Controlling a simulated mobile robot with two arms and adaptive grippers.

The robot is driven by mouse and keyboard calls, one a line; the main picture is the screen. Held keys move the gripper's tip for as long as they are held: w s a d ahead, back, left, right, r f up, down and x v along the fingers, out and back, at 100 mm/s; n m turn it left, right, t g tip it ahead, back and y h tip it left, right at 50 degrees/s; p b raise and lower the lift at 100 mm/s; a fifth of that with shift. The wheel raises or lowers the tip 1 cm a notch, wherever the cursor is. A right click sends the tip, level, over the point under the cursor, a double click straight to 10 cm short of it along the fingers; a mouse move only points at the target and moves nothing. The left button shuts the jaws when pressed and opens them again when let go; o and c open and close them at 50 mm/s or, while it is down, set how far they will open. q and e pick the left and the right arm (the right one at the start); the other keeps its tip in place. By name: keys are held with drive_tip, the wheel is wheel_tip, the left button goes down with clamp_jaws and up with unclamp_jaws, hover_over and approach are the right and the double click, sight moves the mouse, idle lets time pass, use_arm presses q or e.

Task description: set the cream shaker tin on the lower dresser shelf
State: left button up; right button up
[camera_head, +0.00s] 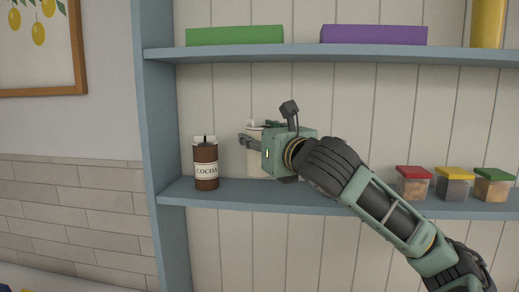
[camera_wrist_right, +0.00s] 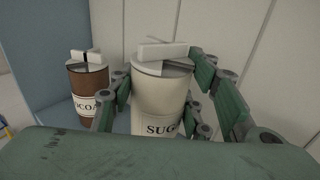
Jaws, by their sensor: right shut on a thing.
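The cream shaker tin (camera_head: 255,166) is at the lower dresser shelf (camera_head: 290,201), mostly hidden behind my right gripper (camera_head: 250,141) in the head view. In the right wrist view the tin (camera_wrist_right: 158,100) is upright, with a grey and white top and a label that begins "SUG". My right gripper's fingers lie on both sides of it, shut on it. Its base is hidden, so I cannot tell whether it touches the shelf. My left gripper is not in view.
A brown cocoa tin (camera_head: 206,165) stands on the lower shelf just left of the cream tin. Several small jars with coloured lids, one red (camera_head: 413,184), stand at the right. The upper shelf (camera_head: 300,52) holds a green box (camera_head: 235,35) and a purple box (camera_head: 373,35).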

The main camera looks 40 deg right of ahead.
sight(259, 155)
wheel_tip(259, 155, down, 2)
drive_tip(key=shift+s+a+f, duration=0.1)
drive_tip(key=shift+f, duration=0.15)
drive_tip(key=shift+f+b, duration=0.3)
drive_tip(key=shift+f, duration=0.35)
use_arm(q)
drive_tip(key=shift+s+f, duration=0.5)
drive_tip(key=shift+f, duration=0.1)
use_arm(e)
drive_tip(key=o, duration=0.8)
drive_tip(key=shift+f, duration=0.1)
drive_tip(key=o, duration=0.4)
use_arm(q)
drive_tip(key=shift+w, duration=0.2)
use_arm(e)
drive_tip(key=shift+o, duration=0.2)
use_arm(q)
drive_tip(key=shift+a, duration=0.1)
